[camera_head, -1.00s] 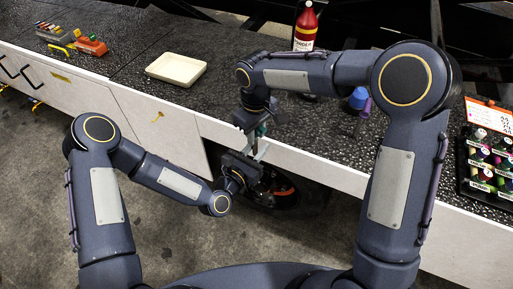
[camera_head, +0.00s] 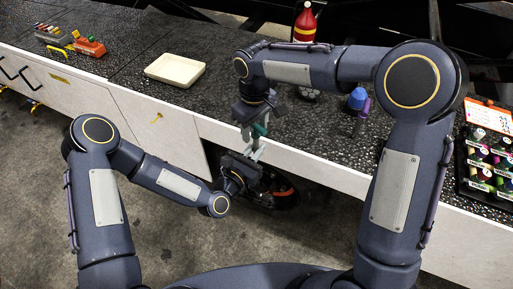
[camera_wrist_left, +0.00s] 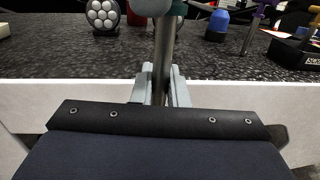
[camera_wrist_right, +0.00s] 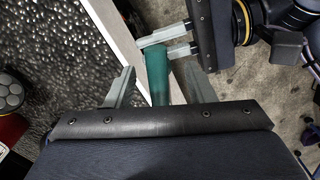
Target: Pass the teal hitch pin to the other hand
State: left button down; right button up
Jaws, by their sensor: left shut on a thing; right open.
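The teal hitch pin (camera_head: 258,130) stands roughly upright between my two grippers in front of the counter edge. My left gripper (camera_head: 254,156) is below, shut on the pin's grey metal shaft (camera_wrist_left: 161,60), which rises from between its fingers in the left wrist view. My right gripper (camera_head: 249,134) is above and open. In the right wrist view the teal part (camera_wrist_right: 157,75) lies between the right gripper's spread fingers (camera_wrist_right: 160,88), with no clear grip on it. The left gripper's fingertips (camera_wrist_right: 168,44) show just beyond it. The pin's far end is partly hidden.
The speckled counter (camera_head: 120,60) holds a cream tray (camera_head: 175,69), a red bottle (camera_head: 305,24), a blue-topped object (camera_head: 357,98), an upright purple-handled tool (camera_head: 363,115) and a rack of spools (camera_head: 488,160). A dark round object with an orange band (camera_head: 283,192) is below the counter edge.

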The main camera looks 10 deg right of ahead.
notch_tip(320, 180, up, 8)
jog(key=shift+r, duration=0.5)
jog(key=shift+d+r, duration=0.15)
jog(key=shift+r, duration=0.1)
jog(key=s+d+r+m+t+y, duration=0.2)
jog(key=s+d+r+m, duration=0.15)
jog(key=s+d, duration=0.8)
jog(key=s+d+f+m+t+y, duration=0.1)
jog(key=s+f+m, duration=0.2)
jog(key=s, duration=0.4)
jog(key=s+d+f+m+t, duration=0.2)
jog(key=s+f+m, duration=0.1)
jog(key=s, duration=0.3)
jog(key=shift+s+d+f+t+y, duration=0.2)
jog(key=shift+s+f+t+y, duration=0.15)
jog(key=shift+f, duration=0.4)
